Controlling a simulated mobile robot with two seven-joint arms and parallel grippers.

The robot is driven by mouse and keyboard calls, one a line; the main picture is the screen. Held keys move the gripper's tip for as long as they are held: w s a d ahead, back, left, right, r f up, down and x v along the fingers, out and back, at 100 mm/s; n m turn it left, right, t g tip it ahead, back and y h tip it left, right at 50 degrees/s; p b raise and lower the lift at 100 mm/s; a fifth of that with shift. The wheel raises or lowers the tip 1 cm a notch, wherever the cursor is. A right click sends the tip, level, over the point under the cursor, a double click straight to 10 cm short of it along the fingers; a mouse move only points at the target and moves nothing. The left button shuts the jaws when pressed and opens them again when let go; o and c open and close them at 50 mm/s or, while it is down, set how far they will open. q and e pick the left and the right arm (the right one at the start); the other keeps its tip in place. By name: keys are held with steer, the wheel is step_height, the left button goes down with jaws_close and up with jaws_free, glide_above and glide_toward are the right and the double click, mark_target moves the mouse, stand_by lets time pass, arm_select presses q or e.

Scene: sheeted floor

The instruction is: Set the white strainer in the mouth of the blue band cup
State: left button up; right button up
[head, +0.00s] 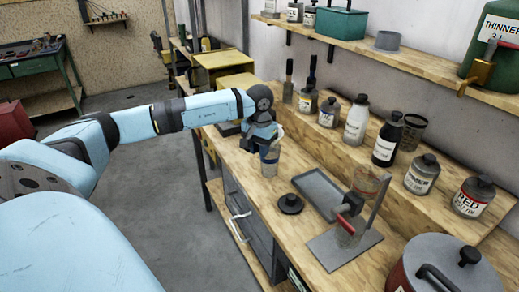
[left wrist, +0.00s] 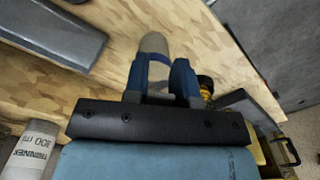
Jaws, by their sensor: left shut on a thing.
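My left gripper (head: 267,143) points down over the near edge of the wooden bench. It is shut on the white strainer (head: 279,131), which is mostly hidden by the fingers. The blue band cup (head: 269,166) stands on the bench right below the gripper. In the left wrist view the cup (left wrist: 153,44) shows just past the fingertips (left wrist: 160,78), with the blue band near them. The strainer is at or just over the cup's mouth; I cannot tell whether it rests there. My right gripper is in neither view.
A black lid (head: 290,204), a grey tray (head: 319,192) and a metal stand with a red handle (head: 345,240) are to the right of the cup. Several bottles and jars line the raised step behind. A large pot (head: 440,268) stands at the front right.

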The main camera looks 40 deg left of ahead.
arm_select(q)
steer(key=shift+f+b, duration=1.3)
steer(key=shift+f, duration=0.5)
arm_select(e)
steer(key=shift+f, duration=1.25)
arm_select(q)
steer(key=o, duration=0.8)
step_height(320, 180, up, 14)
steer(key=shift+f+b, duration=0.1)
steer(key=shift+b, duration=0.2)
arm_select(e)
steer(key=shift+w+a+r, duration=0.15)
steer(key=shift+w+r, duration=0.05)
